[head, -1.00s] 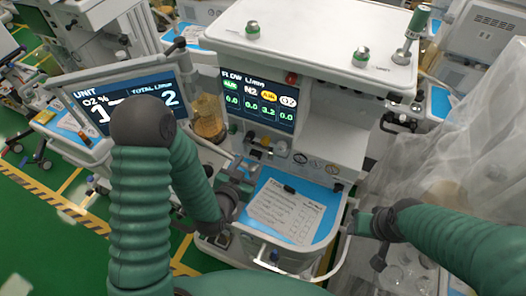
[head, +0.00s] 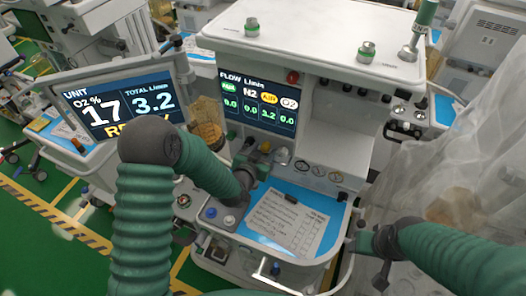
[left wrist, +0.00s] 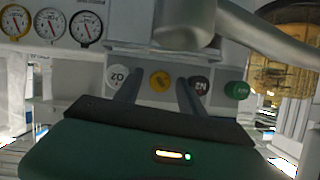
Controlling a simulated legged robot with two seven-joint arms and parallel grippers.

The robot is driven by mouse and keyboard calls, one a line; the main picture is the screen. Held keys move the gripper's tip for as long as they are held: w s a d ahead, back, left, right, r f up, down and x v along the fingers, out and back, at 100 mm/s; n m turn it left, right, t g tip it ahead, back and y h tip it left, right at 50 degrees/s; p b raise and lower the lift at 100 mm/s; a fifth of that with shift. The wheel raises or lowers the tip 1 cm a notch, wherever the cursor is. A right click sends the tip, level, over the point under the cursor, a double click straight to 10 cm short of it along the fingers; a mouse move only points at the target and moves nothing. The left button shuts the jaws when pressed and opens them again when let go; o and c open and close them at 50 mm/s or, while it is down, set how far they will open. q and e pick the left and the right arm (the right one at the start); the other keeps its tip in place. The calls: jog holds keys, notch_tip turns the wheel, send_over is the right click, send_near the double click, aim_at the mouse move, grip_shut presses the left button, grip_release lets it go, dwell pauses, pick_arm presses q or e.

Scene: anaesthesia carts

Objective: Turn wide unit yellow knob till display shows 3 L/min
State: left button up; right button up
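The wide unit (head: 318,40) stands ahead with its flow display (head: 258,101). In the head view its yellow-labelled column reads about 3.2 and the others 0.0. The side screen (head: 125,103) reads total 3.2 and O2 17%. In the left wrist view the yellow knob (left wrist: 160,81) sits between a white knob (left wrist: 117,76) and a dark knob (left wrist: 200,86). My left gripper (left wrist: 157,93) has its two fingers apart, one on either side of the yellow knob in the picture; contact cannot be told. My right gripper (head: 381,268) hangs at the unit's right front; its opening is unclear.
A green knob (left wrist: 237,90) is at the row's end. A blue work surface (head: 330,197) with a printed sheet (head: 288,219) lies below the knobs. Clear plastic sheeting (head: 450,160) hangs at right. Other carts stand behind.

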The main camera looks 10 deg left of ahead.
pick_arm(q)
grip_shut()
jog(key=shift+w+a+f+n+b, duration=0.1)
jog(key=shift+f+n+b, duration=0.15)
jog(key=shift+b, duration=0.3)
jog(key=shift+n, duration=0.25)
jog(key=shift+r+h+b, duration=0.15)
jog(key=shift+h+b, duration=0.15)
jog(key=shift+o, duration=0.9)
grip_release()
